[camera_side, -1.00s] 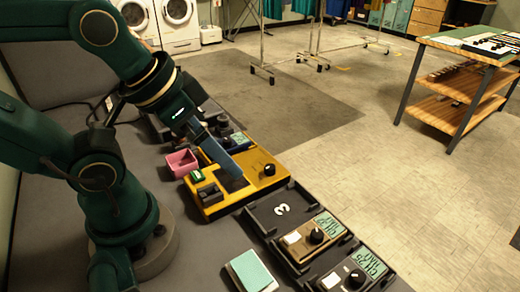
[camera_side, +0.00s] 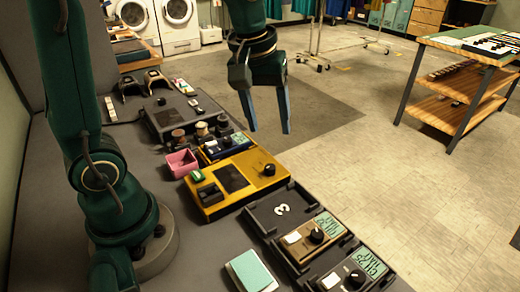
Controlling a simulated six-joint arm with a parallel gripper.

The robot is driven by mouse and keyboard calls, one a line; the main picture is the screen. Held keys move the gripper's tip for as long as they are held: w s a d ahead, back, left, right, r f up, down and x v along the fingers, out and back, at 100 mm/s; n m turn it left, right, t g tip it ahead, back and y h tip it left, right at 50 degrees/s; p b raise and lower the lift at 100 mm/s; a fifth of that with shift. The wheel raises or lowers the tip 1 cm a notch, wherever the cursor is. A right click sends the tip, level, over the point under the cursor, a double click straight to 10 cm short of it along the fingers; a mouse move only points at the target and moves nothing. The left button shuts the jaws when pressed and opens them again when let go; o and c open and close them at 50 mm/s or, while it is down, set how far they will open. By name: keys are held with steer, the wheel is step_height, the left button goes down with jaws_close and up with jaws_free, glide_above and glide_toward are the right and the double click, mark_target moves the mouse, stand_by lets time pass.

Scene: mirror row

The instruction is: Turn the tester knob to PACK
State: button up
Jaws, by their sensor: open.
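The yellow tester (camera_side: 222,205) sits on the grey bench in the middle of the side view. Its black round knob (camera_side: 269,170) is at the tester's right end. A dark panel, a green piece and a black block are on its top face. I cannot read any label or the knob's pointer. My gripper (camera_side: 269,130) is open and empty, fingers pointing down. In the picture its fingertips are above the knob and apart from it; their depth is hard to tell.
A pink box (camera_side: 181,163) is left of the tester, and a blue device (camera_side: 225,147) lies just behind it. A black tray marked 3 (camera_side: 280,209) and brown device (camera_side: 315,238) are to the right. A teal-topped pad (camera_side: 251,271) lies in front.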

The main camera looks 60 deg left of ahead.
steer(key=n+g, duration=0.1)
steer(key=g, duration=0.1)
glide_above(270, 167)
steer(key=f, duration=0.6)
steer(key=shift+w+f, duration=0.1)
steer(key=shift+w, duration=0.1)
steer(key=shift+s+f+g, duration=0.1)
steer(key=shift+f+g, duration=0.2)
steer(key=shift+f, duration=2.65)
jaws_close()
